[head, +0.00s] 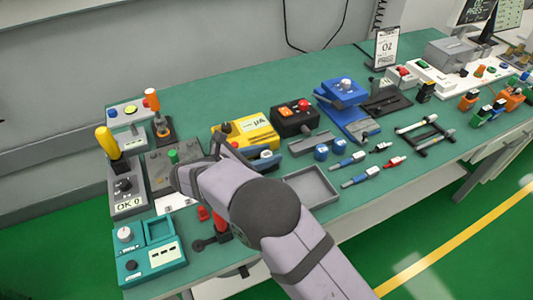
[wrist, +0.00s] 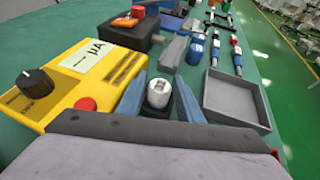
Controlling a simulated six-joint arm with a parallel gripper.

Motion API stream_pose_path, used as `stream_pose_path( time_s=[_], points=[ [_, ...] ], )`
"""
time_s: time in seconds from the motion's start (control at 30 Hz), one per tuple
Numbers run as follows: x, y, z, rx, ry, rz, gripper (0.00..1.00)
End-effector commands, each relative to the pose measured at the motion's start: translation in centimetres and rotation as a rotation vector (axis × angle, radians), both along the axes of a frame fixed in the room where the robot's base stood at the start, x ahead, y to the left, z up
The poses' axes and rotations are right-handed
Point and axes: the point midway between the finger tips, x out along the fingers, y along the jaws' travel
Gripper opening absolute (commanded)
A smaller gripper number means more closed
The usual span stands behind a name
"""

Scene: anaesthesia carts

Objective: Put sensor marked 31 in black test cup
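My gripper (wrist: 159,82) is open, with one blue finger on each side of a small upright cylinder (wrist: 158,95) that has a pale, marked top and a dark lower part. Gaps show between it and both fingers. I cannot read its mark or tell whether the dark part is a cup. In the head view a small pale-topped cylinder (head: 266,154) shows beside the yellow meter, close to my gripper. Blue cylinders (head: 321,152) stand to its right; they also show in the wrist view (wrist: 196,50). I cannot pick out the number 31 anywhere.
The yellow meter (wrist: 78,80) with a black knob stands close on the left. An empty grey tray (wrist: 236,97) lies on the right. A grey block (wrist: 173,50) and a black box (wrist: 128,36) stand beyond. Probes (head: 352,159) lie farther right on the green table.

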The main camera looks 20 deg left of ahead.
Motion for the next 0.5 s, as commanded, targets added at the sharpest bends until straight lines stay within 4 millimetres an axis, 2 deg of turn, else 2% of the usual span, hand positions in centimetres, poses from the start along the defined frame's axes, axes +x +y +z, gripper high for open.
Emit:
stream_pose_path(
  time_s=[0.27,0.5],
  points=[
    [-0.1,0.1,0.4,0.001,-0.001,0.001,0.33],
    [-2.5,1.5,1.4,0.002,-0.001,0.003,0.33]
  ],
)
